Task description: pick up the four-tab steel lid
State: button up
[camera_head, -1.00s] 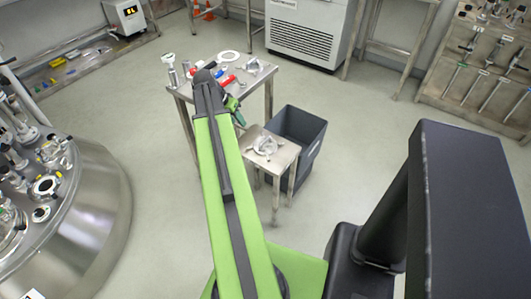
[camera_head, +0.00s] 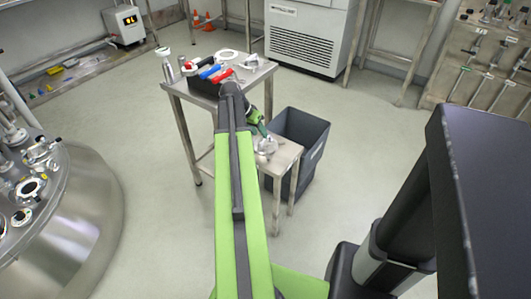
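A shiny metal piece with projecting tabs, which looks like the four-tab steel lid (camera_head: 267,147), lies on the small low steel stand (camera_head: 287,153) in the middle of the head view. My gripper (camera_head: 263,130) is at the far end of my green arm, just above and behind the lid in the picture. Its green fingertip part points down toward the lid. The fingers are too small and partly hidden to tell whether they are open or touch the lid. The lid's left side is partly hidden by my arm.
A dark open bin (camera_head: 305,131) stands right behind the stand. A taller steel table (camera_head: 178,87) behind to the left holds red- and blue-handled tools, a white ring and other metal parts. A large steel vessel (camera_head: 85,215) is at the left.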

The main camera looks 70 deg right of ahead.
jog(key=b+x, duration=0.4)
jog(key=x, duration=0.1)
jog(key=shift+d+f+b, duration=0.15)
jog(key=shift+f+b, duration=0.1)
jog(key=shift+b, duration=0.1)
jog(key=shift+r, duration=0.2)
jog(key=shift+c, duration=0.5)
grip_shut()
dwell(0.4)
